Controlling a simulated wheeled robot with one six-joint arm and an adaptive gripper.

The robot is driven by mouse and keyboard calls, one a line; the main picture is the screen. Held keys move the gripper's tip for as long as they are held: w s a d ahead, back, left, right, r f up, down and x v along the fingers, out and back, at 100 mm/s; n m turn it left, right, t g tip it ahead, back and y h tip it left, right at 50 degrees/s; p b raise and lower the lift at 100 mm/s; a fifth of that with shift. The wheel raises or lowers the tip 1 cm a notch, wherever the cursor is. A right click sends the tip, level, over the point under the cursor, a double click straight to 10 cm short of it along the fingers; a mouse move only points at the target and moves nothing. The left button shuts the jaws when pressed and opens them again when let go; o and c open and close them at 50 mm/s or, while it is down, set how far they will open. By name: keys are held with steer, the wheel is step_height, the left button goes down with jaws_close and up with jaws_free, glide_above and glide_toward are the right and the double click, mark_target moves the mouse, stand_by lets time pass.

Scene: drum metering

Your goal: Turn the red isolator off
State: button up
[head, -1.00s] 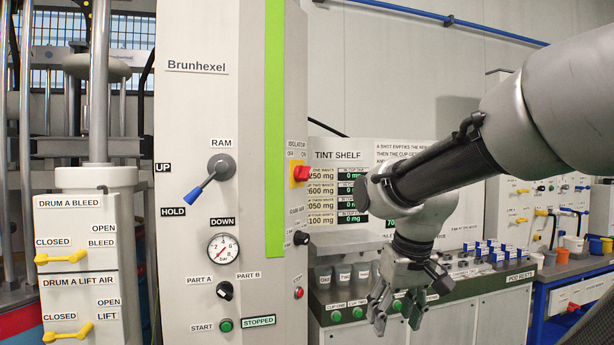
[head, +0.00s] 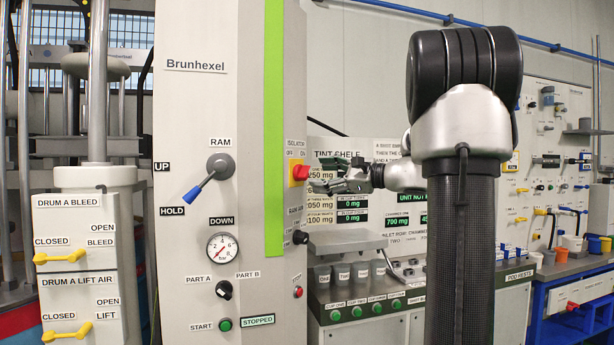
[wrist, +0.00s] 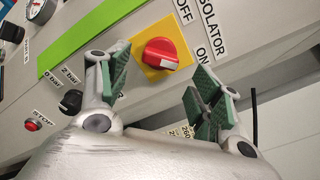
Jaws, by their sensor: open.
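The red isolator (head: 302,172) is a red rotary handle on a yellow square plate, on the side face of the Brunhexel cabinet. It also shows in the wrist view (wrist: 162,53), with the OFF label above it and ON to its right. I cannot tell for sure which label the handle marks. My gripper (head: 322,178) is just right of the isolator in the head view, fingers pointing at it. In the wrist view, its green-padded fingers are spread open on both sides of the handle, with nothing between them. Contact does not show.
A black knob (wrist: 70,101) and a red stop button (wrist: 33,124) sit on the same side face. The RAM lever (head: 208,180) is on the front face.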

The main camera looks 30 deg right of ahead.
mark_target(309, 175)
steer(key=x, duration=0.5)
steer(key=shift+w+a, duration=0.1)
steer(key=shift+a, duration=0.05)
steer(key=shift+c, duration=0.3)
steer(key=c, duration=1)
